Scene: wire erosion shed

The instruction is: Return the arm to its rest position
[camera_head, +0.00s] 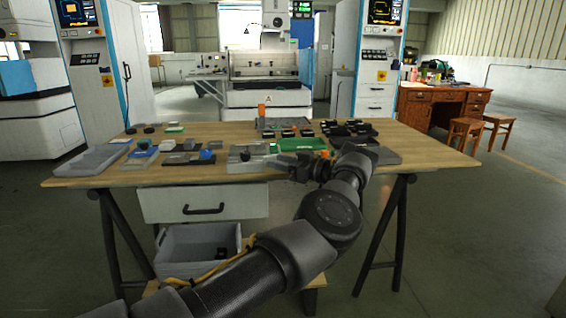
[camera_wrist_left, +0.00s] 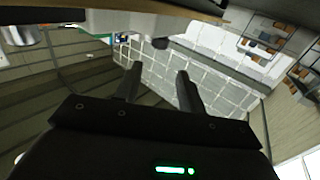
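My left arm comes in from the bottom left of the head view. Its dark gripper (camera_head: 292,164) is at the front edge of the wooden table (camera_head: 110,172), near the middle. The gripper overlaps a green tray (camera_head: 303,144) in the picture; I cannot tell how far apart they are. In the left wrist view the two fingers of my left gripper (camera_wrist_left: 158,82) stand apart with nothing between them. My right arm and gripper are not in view.
A grey tray (camera_head: 92,160) lies at the table's left, and a dark tray (camera_head: 372,153) at its right. Small blocks and several black parts lie between. A drawer (camera_head: 165,205) and a grey bin (camera_head: 185,262) are below. A wooden desk (camera_head: 440,105) stands back right.

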